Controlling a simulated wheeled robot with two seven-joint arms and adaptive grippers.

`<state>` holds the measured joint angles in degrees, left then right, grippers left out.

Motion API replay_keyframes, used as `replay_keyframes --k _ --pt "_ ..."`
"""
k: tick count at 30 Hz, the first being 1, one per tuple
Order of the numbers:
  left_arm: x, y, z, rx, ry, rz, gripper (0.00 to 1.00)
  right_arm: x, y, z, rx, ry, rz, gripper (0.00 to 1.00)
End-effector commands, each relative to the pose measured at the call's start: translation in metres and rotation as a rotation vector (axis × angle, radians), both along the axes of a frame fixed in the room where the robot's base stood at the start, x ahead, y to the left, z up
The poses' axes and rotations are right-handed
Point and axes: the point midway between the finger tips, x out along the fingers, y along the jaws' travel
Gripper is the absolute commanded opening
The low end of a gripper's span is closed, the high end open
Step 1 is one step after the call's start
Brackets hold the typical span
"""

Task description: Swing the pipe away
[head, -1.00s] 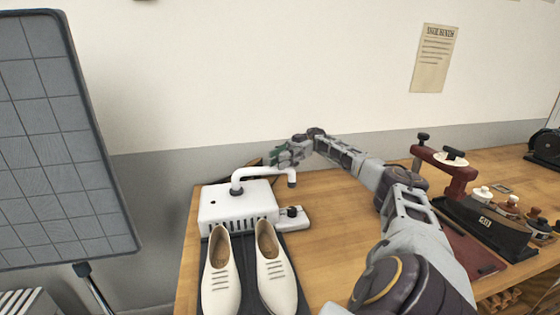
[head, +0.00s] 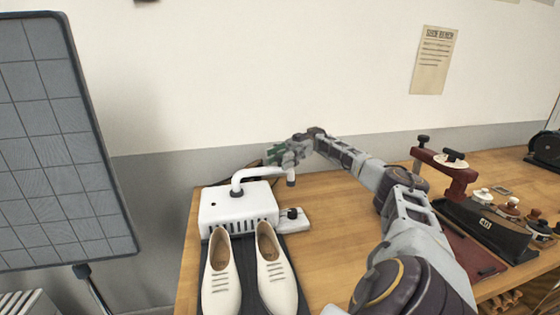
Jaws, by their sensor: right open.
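The white pipe (head: 262,170) rises from the top of a white box-shaped unit (head: 237,203) and bends over to the right, ending in a short downward grey tip. My right gripper (head: 276,154) is open, with green-tinted fingers, just behind and above the pipe's horizontal stretch. Whether the fingers touch the pipe cannot be told from here. My left gripper is not in view.
A pair of cream shoes (head: 221,278) stands on a dark mat in front of the unit. A small black knob (head: 292,213) sits at the unit's right. A dark red clamp-like device (head: 447,172) stands further right.

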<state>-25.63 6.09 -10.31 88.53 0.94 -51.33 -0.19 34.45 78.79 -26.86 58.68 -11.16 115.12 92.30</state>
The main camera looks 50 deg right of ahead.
Motion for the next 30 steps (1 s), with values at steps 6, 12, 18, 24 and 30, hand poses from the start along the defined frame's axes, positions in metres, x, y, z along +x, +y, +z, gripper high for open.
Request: replay_keyframes --k 6,12,18,24,30 --pt "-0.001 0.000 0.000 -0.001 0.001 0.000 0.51 0.000 0.000 0.024 0.000 -0.005 0.000 0.45" --pt "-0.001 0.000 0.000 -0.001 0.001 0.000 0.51 0.000 0.000 0.049 0.001 -0.005 0.001 0.45" --pt "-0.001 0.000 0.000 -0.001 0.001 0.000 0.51 0.000 0.001 0.070 0.001 -0.005 0.001 0.45" --pt "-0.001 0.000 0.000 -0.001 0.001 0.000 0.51 0.001 0.001 0.082 0.001 -0.003 0.001 0.45" --pt "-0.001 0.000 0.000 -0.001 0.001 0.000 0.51 0.001 0.001 0.089 0.001 -0.001 0.001 0.45"
